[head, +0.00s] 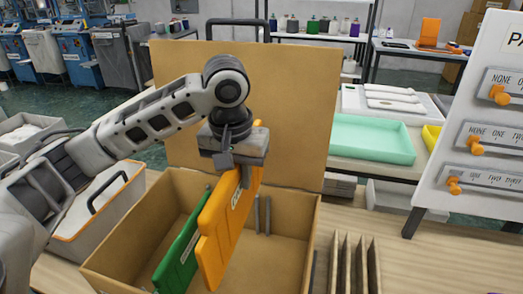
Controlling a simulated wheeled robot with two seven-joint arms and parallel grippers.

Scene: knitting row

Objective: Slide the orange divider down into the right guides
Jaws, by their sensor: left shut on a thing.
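The orange divider (225,232) is an upright flat panel with a white label. My left gripper (245,178) is shut on its upper edge and holds it over the open cardboard box (290,195). The divider's lower front end overlaps the box interior; I cannot tell how deep it sits. A green divider (182,258) stands in the box just left of the orange one. Grey upright guides (263,215) show on the box's far inner wall, right of the orange divider. The near guides are hidden. My right gripper is not in view.
A tall brown board (290,100) rises behind the box. A slotted wooden rack (355,265) stands right of the box. A grey bin with an orange rim (95,215) is at the left. A white panel with orange sliders (480,130) stands at the right.

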